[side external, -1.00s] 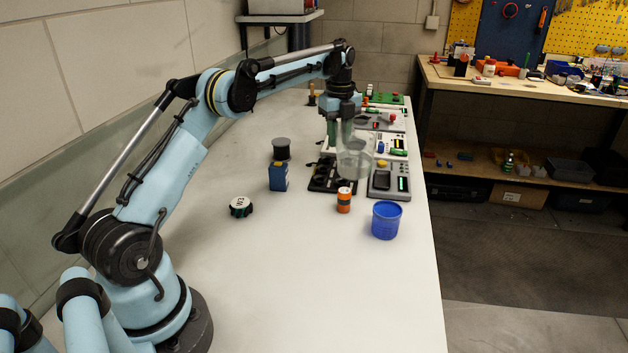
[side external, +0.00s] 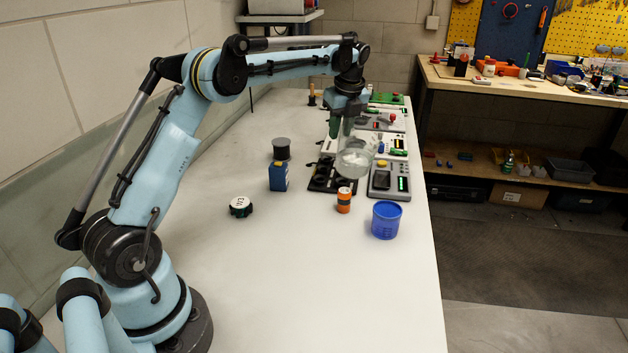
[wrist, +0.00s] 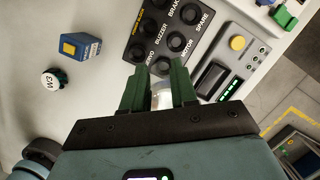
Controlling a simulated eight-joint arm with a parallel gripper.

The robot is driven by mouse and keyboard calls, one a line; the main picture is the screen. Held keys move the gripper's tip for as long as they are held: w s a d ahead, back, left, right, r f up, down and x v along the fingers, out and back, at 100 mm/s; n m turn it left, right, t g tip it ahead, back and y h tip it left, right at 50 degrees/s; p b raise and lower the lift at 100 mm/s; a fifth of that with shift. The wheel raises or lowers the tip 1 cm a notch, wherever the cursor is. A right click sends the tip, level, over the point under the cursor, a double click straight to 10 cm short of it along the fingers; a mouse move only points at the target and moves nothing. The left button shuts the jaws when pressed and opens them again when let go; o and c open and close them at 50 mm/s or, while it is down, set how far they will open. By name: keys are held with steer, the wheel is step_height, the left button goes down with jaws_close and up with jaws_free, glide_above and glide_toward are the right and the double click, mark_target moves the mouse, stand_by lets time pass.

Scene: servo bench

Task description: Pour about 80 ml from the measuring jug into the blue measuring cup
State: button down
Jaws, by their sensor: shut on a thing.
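The clear measuring jug (side external: 353,160) hangs from my gripper (side external: 342,128) above the bench, in front of the black socket panel in the side view. My gripper is shut on it, and its green fingers also show in the wrist view (wrist: 159,92), with only a small pale part of the jug (wrist: 162,96) between them. The jug looks roughly upright; its liquid level is hard to tell. The blue measuring cup (side external: 386,221) stands upright on the bench, nearer the camera and right of the jug, apart from it. Its inside is mostly hidden; it is not seen in the wrist view.
An orange-and-black cylinder (side external: 344,200) stands between jug and cup. A blue box (side external: 278,177), a dark spool (side external: 281,149) and a round tape measure (side external: 241,207) lie to the left. Panels with switches (side external: 390,180) line the back right. The front bench (side external: 330,290) is clear.

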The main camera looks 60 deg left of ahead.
mark_target(351, 121)
steer(key=d+r+y, duration=0.2)
steer(key=shift+s+d+y, duration=0.15)
steer(key=shift+d+y, duration=0.05)
steer(key=shift+y, duration=0.1)
steer(key=shift+s+d+r+t+y, duration=0.1)
steer(key=shift+d+r+t+y, duration=0.15)
steer(key=shift+d+y, duration=0.25)
steer(key=shift+s+d+r+t+y, duration=0.15)
steer(key=shift+d+r+y, duration=0.15)
steer(key=shift+d+y, duration=0.15)
steer(key=shift+d+r+y, duration=0.4)
steer(key=shift+d+y, duration=0.25)
steer(key=shift+y, duration=0.1)
steer(key=shift+d+f+y, duration=0.45)
steer(key=shift+y, duration=0.25)
steer(key=shift+d+f, duration=0.1)
steer(key=shift+s+d+t+y+p, duration=0.15)
steer(key=shift+d+t+y+p, duration=0.1)
steer(key=shift+d+y, duration=0.6)
steer(key=shift+s+d+t+y+p, duration=0.2)
steer(key=shift+d+y, duration=0.35)
steer(key=shift+y, duration=0.5)
stand_by(1.1)
